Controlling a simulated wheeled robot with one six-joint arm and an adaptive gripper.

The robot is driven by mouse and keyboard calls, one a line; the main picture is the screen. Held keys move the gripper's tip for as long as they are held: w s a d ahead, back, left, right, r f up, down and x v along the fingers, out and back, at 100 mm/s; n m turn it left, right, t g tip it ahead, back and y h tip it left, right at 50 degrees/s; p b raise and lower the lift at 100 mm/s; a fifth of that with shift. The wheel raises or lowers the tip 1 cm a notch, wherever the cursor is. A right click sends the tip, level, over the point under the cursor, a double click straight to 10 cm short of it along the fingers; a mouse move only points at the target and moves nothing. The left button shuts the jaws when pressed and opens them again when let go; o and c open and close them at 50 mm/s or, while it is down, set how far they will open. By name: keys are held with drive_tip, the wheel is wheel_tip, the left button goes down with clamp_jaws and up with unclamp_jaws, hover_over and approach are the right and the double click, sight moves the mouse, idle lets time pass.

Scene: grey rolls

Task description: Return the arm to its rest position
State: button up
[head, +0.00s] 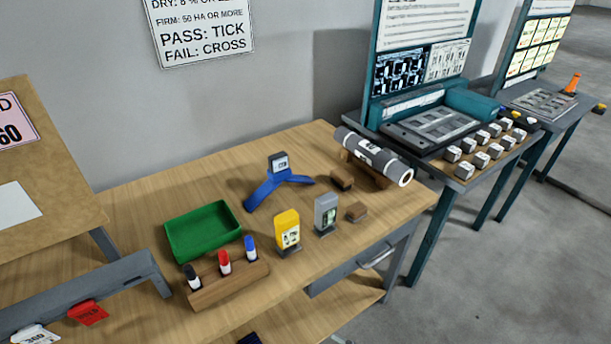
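My arm and my gripper do not show in the head view. The wooden workbench (130,215) fills the middle of the view. On it a grey roll (374,155) with a white label lies across a wooden cradle (362,172) at the right end. A yellow device (287,230) and a grey device (325,213) stand upright at the front. A blue three-legged stand (268,188) with a small display sits behind them.
A green tray (203,232) looks empty. A wooden block (228,286) holds black, red and blue markers. A teal station (470,104) with several white cubes stands right. Floor (500,270) at lower right is clear.

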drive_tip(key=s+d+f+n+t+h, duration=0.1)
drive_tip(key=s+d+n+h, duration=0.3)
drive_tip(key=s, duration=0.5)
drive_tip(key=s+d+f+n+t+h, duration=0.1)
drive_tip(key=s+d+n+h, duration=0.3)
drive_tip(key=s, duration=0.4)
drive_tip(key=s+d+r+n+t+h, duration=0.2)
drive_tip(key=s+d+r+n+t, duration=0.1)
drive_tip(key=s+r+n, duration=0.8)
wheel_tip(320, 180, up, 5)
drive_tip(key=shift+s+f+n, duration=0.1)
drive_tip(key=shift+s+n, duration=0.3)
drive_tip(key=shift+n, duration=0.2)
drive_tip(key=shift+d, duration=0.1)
